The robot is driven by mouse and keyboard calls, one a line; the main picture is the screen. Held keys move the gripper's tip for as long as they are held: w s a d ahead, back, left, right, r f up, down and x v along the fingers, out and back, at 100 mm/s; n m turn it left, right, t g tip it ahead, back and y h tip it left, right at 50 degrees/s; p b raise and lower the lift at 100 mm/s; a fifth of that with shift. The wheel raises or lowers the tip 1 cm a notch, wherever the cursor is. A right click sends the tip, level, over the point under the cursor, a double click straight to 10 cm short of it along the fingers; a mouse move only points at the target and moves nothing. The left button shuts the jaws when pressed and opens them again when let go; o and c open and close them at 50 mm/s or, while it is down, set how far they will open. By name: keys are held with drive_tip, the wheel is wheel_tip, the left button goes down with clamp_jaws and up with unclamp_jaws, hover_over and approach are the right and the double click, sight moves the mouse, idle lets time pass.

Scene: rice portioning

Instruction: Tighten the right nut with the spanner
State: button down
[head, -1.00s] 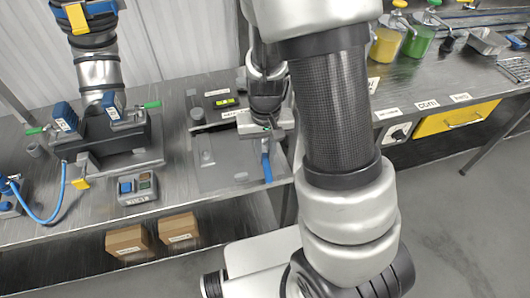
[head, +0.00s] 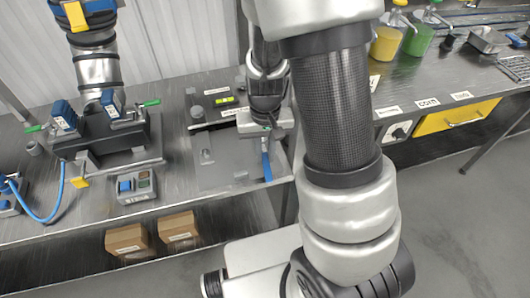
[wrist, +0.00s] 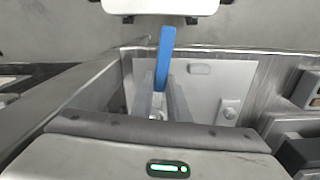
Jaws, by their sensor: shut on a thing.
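My gripper (head: 265,128) is low over a grey metal plate (head: 215,178) at the bench's front edge. It is shut on the spanner, whose blue handle (head: 267,166) points toward the plate's front right. In the wrist view the blue handle (wrist: 164,58) runs from the top down to the fingers (wrist: 163,103). One nut (wrist: 157,116) shows partly between the fingers, at the spanner's lower end; I cannot tell how the spanner's jaw sits on it. The left nut (head: 206,156) stands clear on the plate and also shows in the wrist view (wrist: 229,110).
A dark fixture with blue clamps (head: 105,135) and a grey button box (head: 136,187) stand to the left. A dark panel with a green-lit level (head: 225,101) is behind the plate. Two cardboard boxes (head: 127,239) are on the shelf below. Sauce containers stand at the far right.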

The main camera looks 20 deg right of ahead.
drive_tip(key=shift+f+b, duration=0.7)
drive_tip(key=shift+f, duration=0.15)
idle(0.8)
idle(0.4)
drive_tip(key=shift+w+a+r+m+p, duration=0.1)
drive_tip(key=shift+a+m+p, duration=0.35)
drive_tip(key=shift+m+p, duration=0.05)
drive_tip(key=shift+w+a+m, duration=0.1)
drive_tip(key=shift+a+m, duration=0.2)
drive_tip(key=shift+m, duration=0.1)
drive_tip(key=shift+w+a+m+p, duration=0.3)
drive_tip(key=shift+a+m+p, duration=0.4)
drive_tip(key=shift+m, duration=0.2)
